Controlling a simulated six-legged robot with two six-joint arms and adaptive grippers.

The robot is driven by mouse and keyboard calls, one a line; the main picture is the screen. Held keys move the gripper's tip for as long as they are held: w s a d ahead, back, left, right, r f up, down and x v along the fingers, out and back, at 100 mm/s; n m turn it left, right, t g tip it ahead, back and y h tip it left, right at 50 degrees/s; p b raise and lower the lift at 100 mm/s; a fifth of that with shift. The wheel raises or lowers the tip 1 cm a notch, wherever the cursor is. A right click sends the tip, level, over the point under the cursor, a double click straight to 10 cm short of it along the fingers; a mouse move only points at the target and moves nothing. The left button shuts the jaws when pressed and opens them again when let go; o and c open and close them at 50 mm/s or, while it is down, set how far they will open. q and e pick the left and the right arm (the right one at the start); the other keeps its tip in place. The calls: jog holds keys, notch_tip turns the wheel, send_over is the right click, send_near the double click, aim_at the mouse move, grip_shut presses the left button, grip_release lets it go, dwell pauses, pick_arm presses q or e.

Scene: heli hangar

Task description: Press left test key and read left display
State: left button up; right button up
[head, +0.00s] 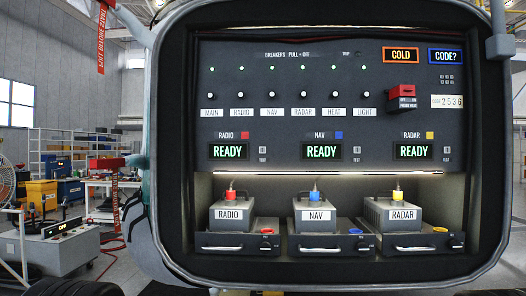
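The left display (230,151), under the label RADIO and a red square, reads READY in green. The left test key (262,150) is a small grey switch just right of it, with TEST printed below. The NAV display (322,151) and the RADAR display (414,151) also read READY, each with its own small test key at its right. Neither of my grippers can be made out in the head view, and nothing covers the left key or display.
The panel sits inside a deep rounded hatch frame (152,110). Below are three grey units: RADIO (230,215), NAV (317,215) and RADAR (402,215), on pull-out trays. A breaker row, a red guarded switch (402,89), and COLD and CODE? signs are above. A power cart (55,248) stands left.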

pick_arm(q)
grip_shut()
dwell(0.4)
dwell(1.2)
